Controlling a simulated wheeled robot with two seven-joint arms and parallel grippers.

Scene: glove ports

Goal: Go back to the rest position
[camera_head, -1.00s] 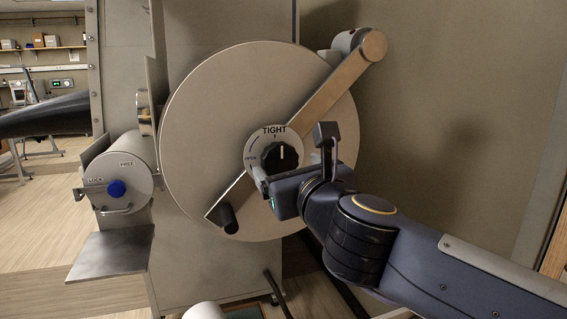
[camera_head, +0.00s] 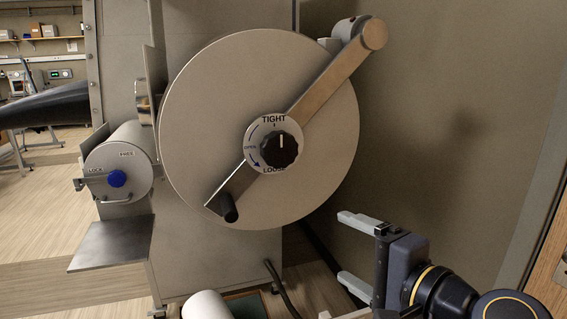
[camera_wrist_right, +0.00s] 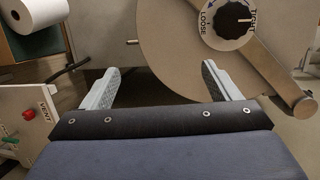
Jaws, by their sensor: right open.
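My right gripper (camera_head: 352,252) is at the lower right of the head view, below and to the right of the round door (camera_head: 210,120). It is open and empty, with a clear gap to the door. The right wrist view shows its two fingers (camera_wrist_right: 165,80) spread apart with nothing between them. The black knob (camera_head: 280,150) at the door's centre has its white mark pointing up at TIGHT. A diagonal metal bar (camera_head: 325,95) crosses the door and ends in a dark handle (camera_head: 229,208). My left gripper is out of view; a dark shape at the left edge may be my left arm.
A small cylinder port (camera_head: 118,165) with a blue knob sits left of the door, above a metal shelf (camera_head: 112,243). A white roll (camera_head: 206,306) lies low in front. A panel marked VENT (camera_wrist_right: 30,120) shows in the right wrist view. The wall (camera_head: 440,130) is at the right.

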